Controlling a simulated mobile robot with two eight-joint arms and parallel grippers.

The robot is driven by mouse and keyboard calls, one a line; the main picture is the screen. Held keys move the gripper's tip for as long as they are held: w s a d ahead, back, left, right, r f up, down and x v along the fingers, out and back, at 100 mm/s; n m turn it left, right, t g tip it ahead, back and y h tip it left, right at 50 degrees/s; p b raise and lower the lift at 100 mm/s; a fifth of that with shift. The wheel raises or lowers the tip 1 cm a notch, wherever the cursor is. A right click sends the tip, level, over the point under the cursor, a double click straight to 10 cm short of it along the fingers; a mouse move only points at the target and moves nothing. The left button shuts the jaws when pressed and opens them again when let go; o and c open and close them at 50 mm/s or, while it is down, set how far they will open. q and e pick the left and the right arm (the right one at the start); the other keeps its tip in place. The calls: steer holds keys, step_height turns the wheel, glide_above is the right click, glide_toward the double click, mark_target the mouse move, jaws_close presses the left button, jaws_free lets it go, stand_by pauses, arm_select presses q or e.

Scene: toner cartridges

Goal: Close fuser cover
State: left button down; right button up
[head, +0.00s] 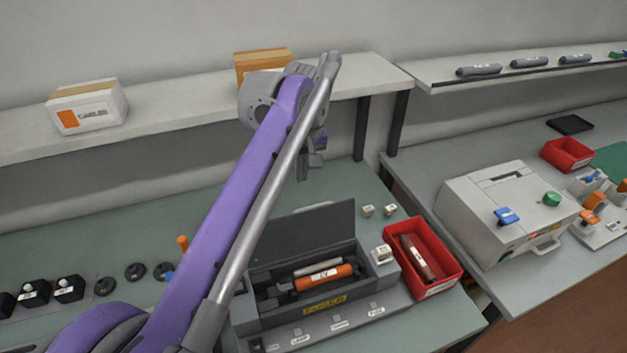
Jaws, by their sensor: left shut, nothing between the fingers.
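The fuser unit (262,318) is a dark grey box on the green bench, with a yellow label on its front. Its cover (312,236) is a dark flat lid that stands raised along the back edge, so the unit is open. An orange roller (324,277) and a paler roller (318,266) lie inside. My left arm crosses in front of the cover's left side and hides part of the unit. My left gripper (302,168) is shut and empty, pointing down above and behind the raised cover, apart from it. My right gripper is out of view.
A red bin (446,263) with a dark brown cartridge stands right of the unit. Small white-topped blocks (367,210) sit behind it. A shelf (190,115) with boxes runs above the bench. A pale grey machine (480,228) stands on the right bench.

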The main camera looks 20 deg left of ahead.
mark_target(299, 228)
arm_select(q)
steer(key=b+x, duration=0.1)
steer(key=x, duration=0.9)
steer(key=s+d+r, duration=0.2)
steer(key=s, duration=0.1)
steer(key=shift+d+r, duration=0.1)
